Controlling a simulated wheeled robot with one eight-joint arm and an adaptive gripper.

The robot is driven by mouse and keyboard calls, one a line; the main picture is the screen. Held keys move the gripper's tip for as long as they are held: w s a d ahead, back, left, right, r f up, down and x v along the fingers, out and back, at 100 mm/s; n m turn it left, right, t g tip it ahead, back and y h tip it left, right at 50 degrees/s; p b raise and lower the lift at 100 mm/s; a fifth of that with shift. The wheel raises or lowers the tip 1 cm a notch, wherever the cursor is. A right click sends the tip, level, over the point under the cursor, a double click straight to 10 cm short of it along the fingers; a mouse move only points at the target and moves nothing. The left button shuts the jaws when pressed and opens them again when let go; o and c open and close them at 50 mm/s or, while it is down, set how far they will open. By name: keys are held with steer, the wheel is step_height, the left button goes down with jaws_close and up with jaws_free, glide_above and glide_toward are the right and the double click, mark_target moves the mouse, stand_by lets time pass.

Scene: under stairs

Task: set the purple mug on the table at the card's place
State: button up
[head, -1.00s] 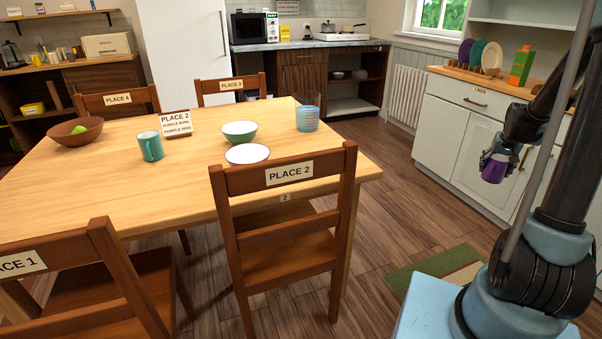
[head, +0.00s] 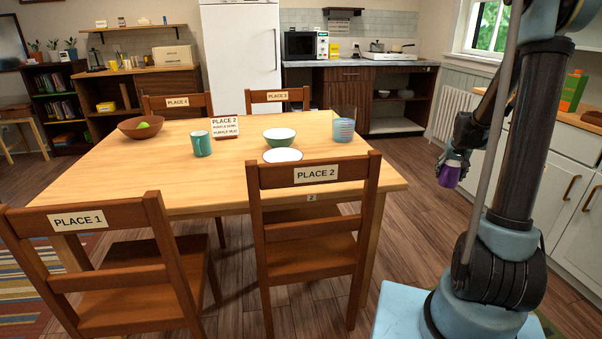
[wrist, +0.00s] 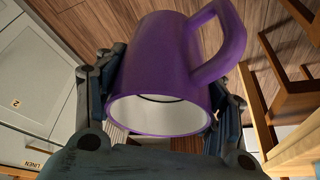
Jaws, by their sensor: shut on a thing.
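The purple mug (head: 450,174) is in my gripper (head: 455,160), held in the air to the right of the table. In the wrist view the mug (wrist: 165,65) lies between both fingers (wrist: 160,100), its white inside toward the camera and its handle to the upper right. The wooden table (head: 110,180) stands at centre left. The card (head: 225,128) on it reads PLACE 2, with smaller lines that seem to say purple bowl and purple mug. The chair marked PLACE 2 (head: 315,174) stands in front of that place.
Near the card are a teal mug (head: 202,144), a green bowl (head: 279,137), a white plate (head: 283,156) and a clear blue-banded glass (head: 343,128). A brown bowl (head: 140,127) is farther left. The PLACE 1 chair (head: 80,222) blocks the front left. The table's right front corner is bare.

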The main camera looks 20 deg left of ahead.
steer(key=shift+a, duration=0.1)
steer(key=w+a+r+n+y, duration=0.1)
steer(key=w+a+r+n, duration=0.2)
steer(key=a, duration=0.9)
steer(key=s+a+r+n, duration=0.1)
steer(key=a+r, duration=0.1)
steer(key=a, duration=0.5)
steer(key=s+a+r+n+y, duration=0.1)
steer(key=s+a+r, duration=0.1)
steer(key=a, duration=0.5)
steer(key=s+a+r+n, duration=0.2)
steer(key=a+r, duration=0.2)
steer(key=a, duration=0.3)
steer(key=shift+s+a+r+g+y, duration=0.1)
steer(key=shift+a+r+g+y, duration=0.05)
steer(key=shift+a+g+y, duration=0.2)
steer(key=s+a+r+n+g, duration=0.1)
steer(key=s+a+r+n, duration=0.4)
steer(key=s+a, duration=0.6)
steer(key=shift+m+y, duration=0.45)
steer(key=shift+m, duration=0.15)
steer(key=shift+s+d+f+x, duration=0.1)
steer(key=shift+s+d+x, duration=0.1)
steer(key=shift+x, duration=1.35)
steer(key=shift+s+d+f+x, duration=0.1)
steer(key=shift+d+x, duration=0.1)
steer(key=shift+x, duration=1.35)
steer(key=shift+s+d+f+x, duration=0.15)
steer(key=shift+d+x, duration=0.1)
steer(key=shift+x, duration=1.35)
